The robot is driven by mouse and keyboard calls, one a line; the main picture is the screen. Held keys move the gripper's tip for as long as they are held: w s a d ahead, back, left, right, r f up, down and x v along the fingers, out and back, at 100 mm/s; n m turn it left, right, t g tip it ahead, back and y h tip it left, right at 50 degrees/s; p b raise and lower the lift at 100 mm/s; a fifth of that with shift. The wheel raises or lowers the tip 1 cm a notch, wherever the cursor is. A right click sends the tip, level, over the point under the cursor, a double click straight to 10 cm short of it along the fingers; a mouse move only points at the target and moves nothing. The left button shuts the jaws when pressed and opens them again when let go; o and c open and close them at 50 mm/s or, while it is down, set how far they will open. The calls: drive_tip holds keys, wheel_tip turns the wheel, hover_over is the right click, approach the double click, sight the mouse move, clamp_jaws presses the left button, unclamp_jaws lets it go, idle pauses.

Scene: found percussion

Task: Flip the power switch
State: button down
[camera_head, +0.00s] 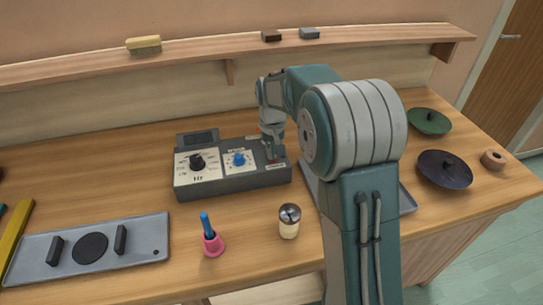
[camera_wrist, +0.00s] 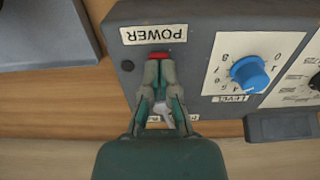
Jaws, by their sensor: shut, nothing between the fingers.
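A dark grey control box (camera_head: 233,184) stands on the wooden bench in the head view, with a black knob and a blue knob on its face. In the wrist view the box (camera_wrist: 190,17) shows a white POWER label (camera_wrist: 155,34). A small red power switch (camera_wrist: 158,56) sits beside that label. My gripper (camera_wrist: 159,66) is shut and empty, its fingertips right at the red switch and covering part of it. I cannot tell whether they touch, or which way the switch is set. In the head view my gripper (camera_head: 272,153) is over the right end of the box.
Beside the box are a grey tray (camera_head: 408,200), partly behind my arm, and a shaker (camera_head: 289,221). A pink holder (camera_head: 213,244) with a blue stick stands in front. Dark lids (camera_head: 445,169) lie at right. A shelf (camera_head: 210,50) runs along the back wall.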

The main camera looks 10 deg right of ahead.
drive_tip(key=shift+f, duration=0.1)
drive_tip(key=shift+r, duration=3.5)
drive_tip(key=shift+r, duration=0.1)
drive_tip(key=s+r+t, duration=0.1)
drive_tip(key=s+r, duration=0.4)
drive_tip(key=s, duration=0.2)
drive_tip(key=s+t, duration=0.4)
drive_tip(key=s, duration=1.9)
drive_tip(key=shift+r+t, duration=0.15)
drive_tip(key=shift+t, duration=0.15)
drive_tip(key=shift+s, duration=0.1)
